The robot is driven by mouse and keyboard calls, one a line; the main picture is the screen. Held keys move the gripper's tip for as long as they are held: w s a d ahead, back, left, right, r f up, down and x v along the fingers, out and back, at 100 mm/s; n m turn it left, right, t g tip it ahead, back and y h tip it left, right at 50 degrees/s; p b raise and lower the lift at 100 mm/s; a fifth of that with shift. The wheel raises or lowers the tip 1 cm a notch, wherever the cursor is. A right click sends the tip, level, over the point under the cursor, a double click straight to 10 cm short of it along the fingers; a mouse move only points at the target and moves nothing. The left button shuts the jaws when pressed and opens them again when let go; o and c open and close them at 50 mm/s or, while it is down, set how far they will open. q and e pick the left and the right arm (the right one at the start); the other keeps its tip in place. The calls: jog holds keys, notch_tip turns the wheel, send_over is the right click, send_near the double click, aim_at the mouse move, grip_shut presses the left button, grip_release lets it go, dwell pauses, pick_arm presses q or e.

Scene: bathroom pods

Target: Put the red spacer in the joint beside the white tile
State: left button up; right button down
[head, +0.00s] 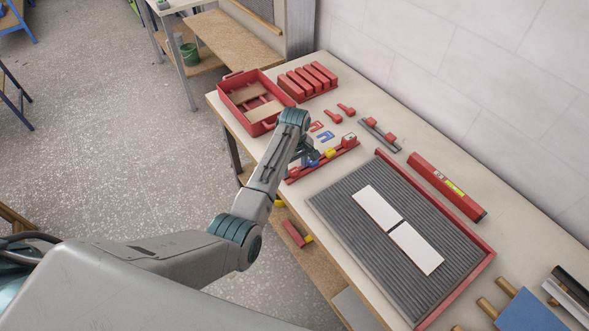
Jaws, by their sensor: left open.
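A small red U-shaped spacer (315,127) lies flat on the workbench, just beyond my left wrist. A similar blue spacer (325,136) lies close beside it. Two white tiles (377,208) (416,249) lie end to end on a grey ridged bed (340,205), with a narrow dark joint (396,225) between them. My left gripper (312,158) is open over a red rail (345,151) holding small blue, yellow and red pieces. It is small in the picture, and my wrist partly hides it. I see nothing between its fingers. My right gripper is out of view.
A red crate (226,92) and a row of red blocks (291,81) stand at the back. Red clips (333,116), a grey rail (371,131) and a red level (440,183) lie near the wall. A blue float (527,311) is at lower right.

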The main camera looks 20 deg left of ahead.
pick_arm(q)
jog(key=shift+f, duration=0.8)
jog(key=c, duration=1.1)
jog(key=shift+o, duration=0.2)
jog(key=shift+r, duration=0.1)
